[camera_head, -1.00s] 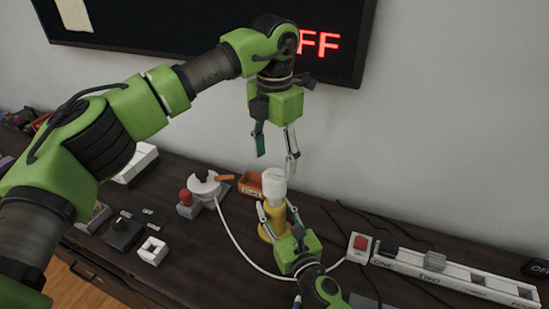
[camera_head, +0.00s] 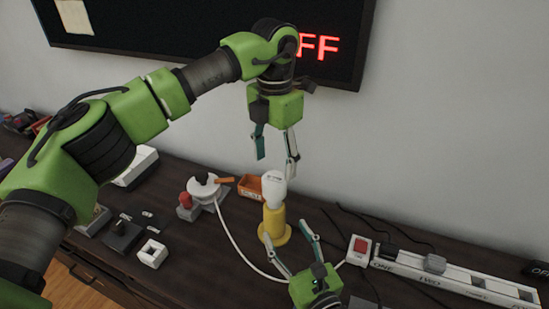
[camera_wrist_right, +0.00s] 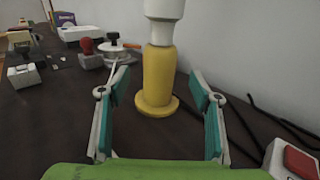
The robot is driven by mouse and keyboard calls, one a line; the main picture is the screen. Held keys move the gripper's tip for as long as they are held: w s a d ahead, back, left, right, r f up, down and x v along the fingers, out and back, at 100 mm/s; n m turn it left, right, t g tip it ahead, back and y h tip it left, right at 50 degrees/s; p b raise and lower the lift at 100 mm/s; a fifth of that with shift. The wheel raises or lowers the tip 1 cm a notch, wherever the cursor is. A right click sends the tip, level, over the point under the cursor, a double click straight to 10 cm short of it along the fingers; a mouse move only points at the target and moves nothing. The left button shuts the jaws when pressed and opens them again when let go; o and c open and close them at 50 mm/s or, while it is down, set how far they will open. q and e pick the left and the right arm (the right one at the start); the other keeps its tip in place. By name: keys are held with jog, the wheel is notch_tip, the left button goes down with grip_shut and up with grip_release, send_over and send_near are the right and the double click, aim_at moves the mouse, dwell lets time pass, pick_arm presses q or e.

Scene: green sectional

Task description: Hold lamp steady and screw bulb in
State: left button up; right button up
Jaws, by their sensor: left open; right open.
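The yellow lamp base (camera_head: 273,222) stands upright on the dark table, with the white bulb (camera_head: 274,187) sitting upright on its top. In the right wrist view the lamp base (camera_wrist_right: 158,80) is straight ahead, with the bulb (camera_wrist_right: 164,8) cut off at the top edge. My left gripper (camera_head: 275,164) is open, fingers down, just above the bulb and empty. My right gripper (camera_head: 293,252) is open in front of the lamp, its fingers pointing at the base and apart from it. It also shows open in the right wrist view (camera_wrist_right: 160,100). Whether the bulb is seated in threads cannot be told.
A power strip (camera_head: 455,279) and a red switch box (camera_head: 359,249) lie to the right. A white round device (camera_head: 204,188), an orange tray (camera_head: 250,187) and a white square block (camera_head: 152,253) are to the left. A white cable loops around the lamp's front.

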jog(key=shift+v, duration=1.7)
